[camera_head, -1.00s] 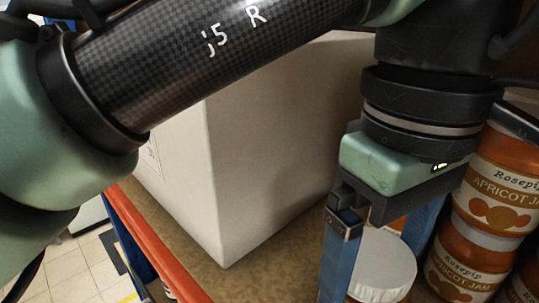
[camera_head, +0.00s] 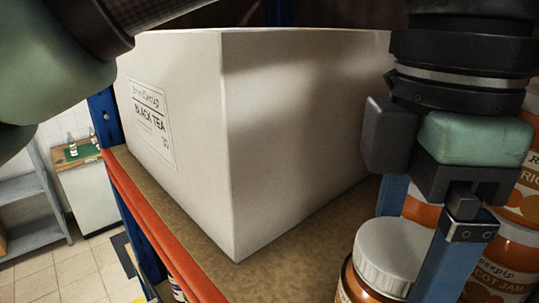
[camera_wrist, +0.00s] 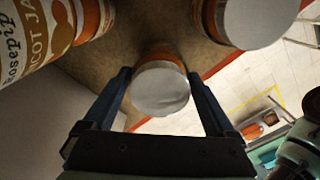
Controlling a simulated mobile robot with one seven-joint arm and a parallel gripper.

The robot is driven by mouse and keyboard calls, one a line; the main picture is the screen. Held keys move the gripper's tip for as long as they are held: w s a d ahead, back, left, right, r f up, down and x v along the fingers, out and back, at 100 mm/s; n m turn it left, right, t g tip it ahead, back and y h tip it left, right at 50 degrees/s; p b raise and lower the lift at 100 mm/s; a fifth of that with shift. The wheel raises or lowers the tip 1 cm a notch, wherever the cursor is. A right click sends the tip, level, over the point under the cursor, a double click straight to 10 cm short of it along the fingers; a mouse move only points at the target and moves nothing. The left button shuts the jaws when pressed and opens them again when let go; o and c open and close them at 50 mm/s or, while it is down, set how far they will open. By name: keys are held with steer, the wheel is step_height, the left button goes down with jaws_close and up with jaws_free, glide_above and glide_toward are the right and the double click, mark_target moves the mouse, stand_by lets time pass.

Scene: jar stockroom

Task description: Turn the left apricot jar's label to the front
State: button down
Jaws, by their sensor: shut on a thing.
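The jar in my grip has a white lid (camera_head: 392,252) and orange contents. It stands upright at the front right of the head view, and a sliver of pale label shows low on its left side. My gripper (camera_head: 420,255) points down with its blue fingers around this jar, one behind the lid and one at its right. In the wrist view the white lid (camera_wrist: 160,90) sits between the two fingers, which are shut on the jar. Most of the jar's body and label is hidden or out of frame.
A large white Black Tea box (camera_head: 290,130) stands close left of the jar. Stacked Rosepip apricot jam jars (camera_head: 495,265) stand at the right, behind my gripper. Another white-lidded jar (camera_wrist: 252,20) shows at the wrist view's upper right. The shelf's red front edge (camera_head: 165,240) runs along the left.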

steer(key=shift+n, duration=0.3)
steer(key=shift+f, duration=0.2)
stand_by(0.5)
jaws_free()
steer(key=shift+f, duration=0.1)
step_height(320, 180, up, 8)
steer(key=p, duration=0.5)
steer(key=shift+f+p, duration=0.2)
steer(key=shift+p, duration=0.1)
